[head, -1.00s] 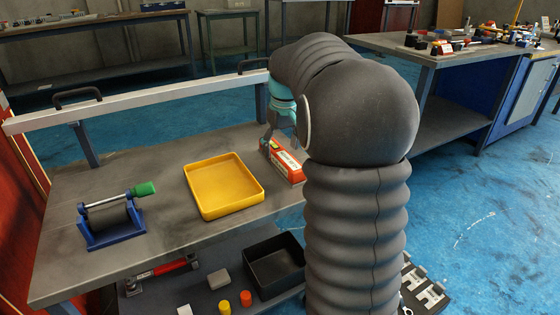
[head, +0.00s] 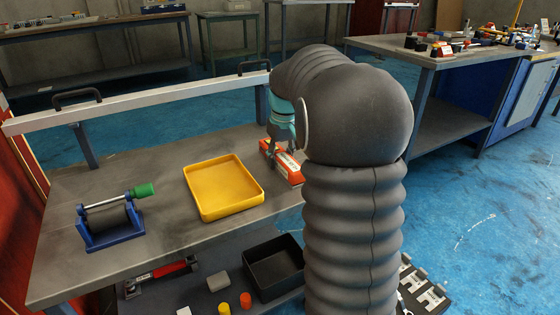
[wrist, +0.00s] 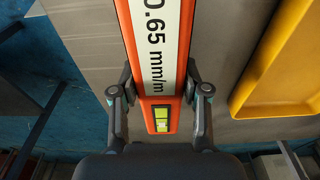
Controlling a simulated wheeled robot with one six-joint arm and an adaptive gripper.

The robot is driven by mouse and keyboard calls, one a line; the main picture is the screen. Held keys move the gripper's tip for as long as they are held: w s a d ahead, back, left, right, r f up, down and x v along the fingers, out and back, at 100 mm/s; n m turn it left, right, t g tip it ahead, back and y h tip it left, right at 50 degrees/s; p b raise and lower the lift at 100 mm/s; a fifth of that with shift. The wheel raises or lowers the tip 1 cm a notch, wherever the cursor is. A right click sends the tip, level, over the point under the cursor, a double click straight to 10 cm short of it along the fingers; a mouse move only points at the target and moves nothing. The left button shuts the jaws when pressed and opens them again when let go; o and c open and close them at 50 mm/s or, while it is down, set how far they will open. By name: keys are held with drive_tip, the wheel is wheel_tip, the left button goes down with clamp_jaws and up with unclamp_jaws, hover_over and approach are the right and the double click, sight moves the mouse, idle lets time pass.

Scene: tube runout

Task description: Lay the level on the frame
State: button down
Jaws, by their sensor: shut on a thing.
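The level is a long orange-red bar with a white label reading 0.65 mm/m and a green vial. It lies at the right end of the grey bench in the head view (head: 285,162) and runs up the middle of the wrist view (wrist: 161,55). My gripper (wrist: 160,92) has one finger on each side of the level, shut on it near the vial end. In the head view my gripper (head: 281,140) is partly hidden by my arm. A blue stand (head: 112,236) holding a dark roller with a green knob stands at the bench's left; I cannot tell whether it is the frame.
A yellow tray (head: 203,207) lies left of the level, close beside it in the wrist view (wrist: 245,92). A long pale beam (head: 165,97) with black handles spans the bench's back. A black bin (head: 262,282) sits on the lower shelf. The bench between stand and tray is clear.

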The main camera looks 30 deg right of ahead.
sight(285, 152)
drive_tip(key=shift+r, duration=0.15)
drive_tip(key=shift+r, duration=0.35)
drive_tip(key=r, duration=0.2)
drive_tip(key=d+r, duration=0.1)
drive_tip(key=r, duration=0.1)
drive_tip(key=shift+s+d+p, duration=0.1)
drive_tip(key=shift+d+p, duration=0.1)
drive_tip(key=shift+p, duration=0.2)
drive_tip(key=s+d+r+p, duration=0.1)
drive_tip(key=s+d+r, duration=0.1)
drive_tip(key=d+r, duration=0.4)
drive_tip(key=d, duration=0.4)
drive_tip(key=c, duration=1.4)
unclamp_jaws()
clamp_jaws()
